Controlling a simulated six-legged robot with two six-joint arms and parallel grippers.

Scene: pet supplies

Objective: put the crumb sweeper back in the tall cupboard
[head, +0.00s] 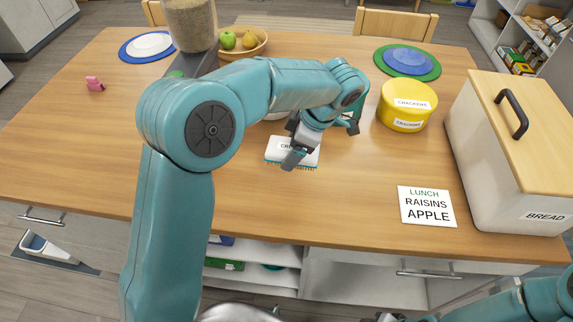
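A white block with a teal lower edge and bristles, its label starting "CR", looks like the crumb sweeper (279,156). It lies on the wooden table near the middle of the front half. My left gripper (296,150) is right over it, pointing down, and hides part of its top and label. Whether the fingers touch or hold it is unclear. My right arm comes in at the bottom right; only a little of what seems to be my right gripper (387,317) shows at the bottom edge. I cannot make out a tall cupboard for certain; a grey cabinet (30,28) stands at the top left.
A yellow crackers tin (405,106), bread box (510,150) and lunch card (427,207) occupy the right side. A fruit bowl (262,42) and grain-filled jar (190,25) stand behind my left arm. A pink figure (95,83) is at left. The table's front left is clear.

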